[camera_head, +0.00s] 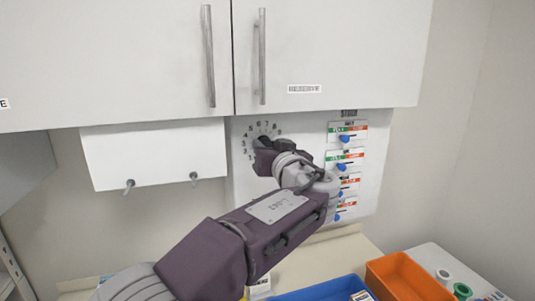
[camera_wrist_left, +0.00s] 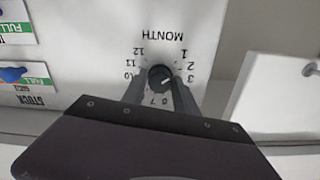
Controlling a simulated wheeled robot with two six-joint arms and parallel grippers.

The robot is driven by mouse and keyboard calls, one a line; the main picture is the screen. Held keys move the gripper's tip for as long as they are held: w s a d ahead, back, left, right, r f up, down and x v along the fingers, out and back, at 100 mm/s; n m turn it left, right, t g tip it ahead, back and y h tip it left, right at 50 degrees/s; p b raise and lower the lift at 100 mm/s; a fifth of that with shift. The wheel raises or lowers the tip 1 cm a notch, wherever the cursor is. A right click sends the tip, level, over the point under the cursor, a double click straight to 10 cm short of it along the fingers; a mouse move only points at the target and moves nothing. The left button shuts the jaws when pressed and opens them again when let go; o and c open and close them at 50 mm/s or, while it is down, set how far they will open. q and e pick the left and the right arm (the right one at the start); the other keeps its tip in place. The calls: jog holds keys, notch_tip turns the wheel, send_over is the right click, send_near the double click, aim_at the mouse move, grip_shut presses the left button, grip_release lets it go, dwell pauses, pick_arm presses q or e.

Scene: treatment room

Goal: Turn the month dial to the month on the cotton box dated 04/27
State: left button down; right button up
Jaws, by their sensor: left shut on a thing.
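The month dial is a round black knob (camera_wrist_left: 160,78) on a white wall panel, ringed by printed numbers under the word MONTH, which reads upside down in the left wrist view. My left gripper (camera_wrist_left: 160,86) is shut on the knob, one grey finger on each side. The gripper body hides some numbers; the knob's exact setting is hard to tell. In the head view my left gripper (camera_head: 264,144) covers most of the dial. A small whitish box (camera_head: 260,285) on the counter is partly hidden by my arm; no date is readable. My right gripper is out of view.
Stock cards with blue sliders (camera_head: 343,138) run down the panel's right side. White cupboards (camera_head: 330,60) hang above, and a white box with hooks (camera_head: 155,155) is at left. A blue bin (camera_head: 320,291) and an orange bin (camera_head: 405,280) stand below.

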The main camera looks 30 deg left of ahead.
pick_arm(q)
jog(key=shift+m+b, duration=2.25)
jog(key=shift+m, duration=4.05)
jog(key=c, duration=1)
grip_release()
jog(key=shift+o, duration=0.2)
jog(key=b+v, duration=0.2)
jog(key=v, duration=0.7)
